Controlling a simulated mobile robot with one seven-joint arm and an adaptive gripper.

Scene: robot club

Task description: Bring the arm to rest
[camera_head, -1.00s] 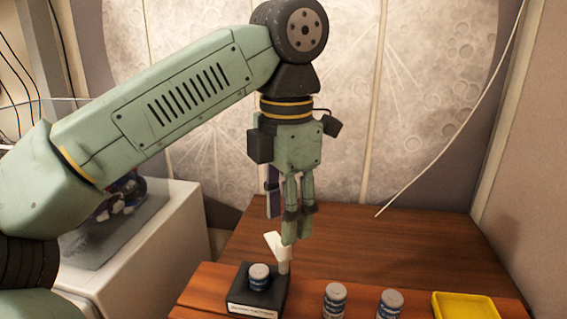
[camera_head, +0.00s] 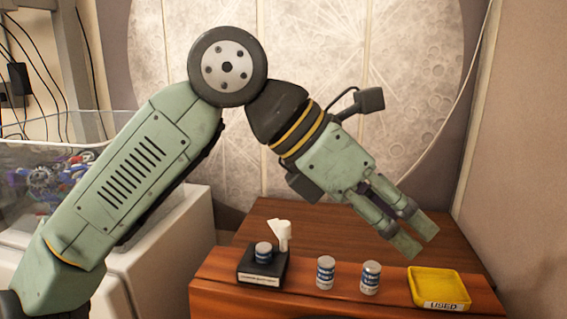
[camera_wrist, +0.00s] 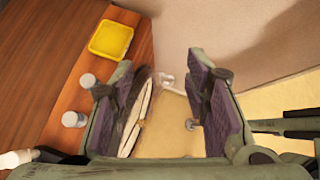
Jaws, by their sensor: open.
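My green arm is bent, with its elbow high at the upper middle of the head view. My gripper (camera_head: 416,232) hangs tilted down and to the right above the wooden table (camera_head: 310,232), apart from everything on it. In the wrist view my gripper (camera_wrist: 165,95) has its two purple-padded fingers spread wide with nothing held between them.
A black stand (camera_head: 247,271) holds a small can (camera_head: 263,252) beside a white nozzle-like piece (camera_head: 283,235). Two cans (camera_head: 325,272) (camera_head: 371,277) stand along the table's front. A yellow tray (camera_head: 440,283) labelled USED is at the right. A white cabinet (camera_head: 165,250) stands left.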

